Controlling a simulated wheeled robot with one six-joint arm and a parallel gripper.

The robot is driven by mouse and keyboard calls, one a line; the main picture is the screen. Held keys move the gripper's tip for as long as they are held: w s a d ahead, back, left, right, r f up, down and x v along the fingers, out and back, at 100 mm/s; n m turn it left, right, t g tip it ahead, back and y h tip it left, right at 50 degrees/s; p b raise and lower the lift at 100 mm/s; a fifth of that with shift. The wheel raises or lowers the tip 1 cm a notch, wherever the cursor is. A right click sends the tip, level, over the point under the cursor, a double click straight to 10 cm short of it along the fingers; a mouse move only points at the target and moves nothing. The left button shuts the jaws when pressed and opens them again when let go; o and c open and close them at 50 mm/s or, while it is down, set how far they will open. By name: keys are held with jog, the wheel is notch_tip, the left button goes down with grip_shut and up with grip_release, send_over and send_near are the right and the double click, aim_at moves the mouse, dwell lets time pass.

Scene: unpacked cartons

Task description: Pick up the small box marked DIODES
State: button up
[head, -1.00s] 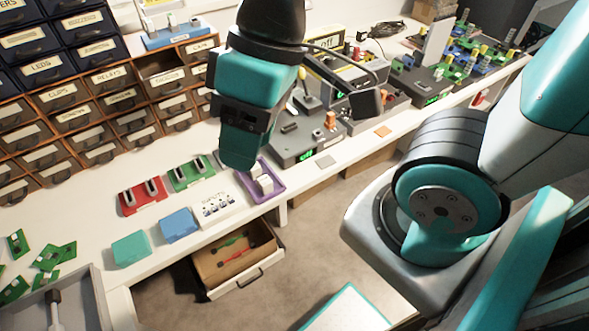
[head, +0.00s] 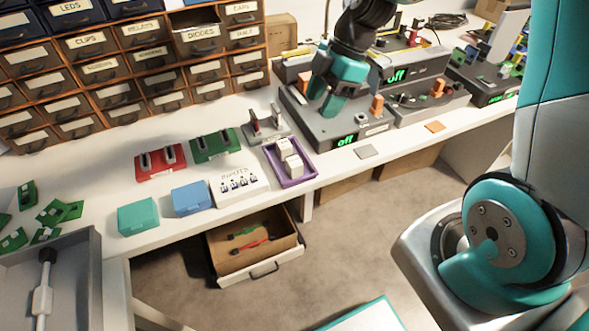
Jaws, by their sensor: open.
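The cabinet drawer marked DIODES (head: 203,34) stands pulled out in the top row of the brown section, at upper centre-left. Two small whitish boxes, a rear one (head: 284,146) and a front one (head: 293,166), sit in a purple tray (head: 301,177) on the bench. I cannot read any marking on them. My gripper (head: 325,100) is open, with its teal fingers pointing down over the grey device with a green display, right of and behind the purple tray. I see nothing between the fingers.
Grey devices with knobs and displays (head: 425,103) line the bench's back right. Red (head: 160,163) and green (head: 215,146) fixtures, a teal box (head: 138,217), a blue box (head: 191,198) and a white printed block (head: 238,187) stand left of the tray. An open drawer (head: 262,268) juts out below.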

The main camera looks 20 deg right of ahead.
aim_at(295, 160)
jog(key=x, duration=1.5)
jog(key=shift+s+f, duration=0.1)
jog(key=shift+f, duration=0.15)
jog(key=shift+c, duration=0.2)
jog(key=c, duration=0.6)
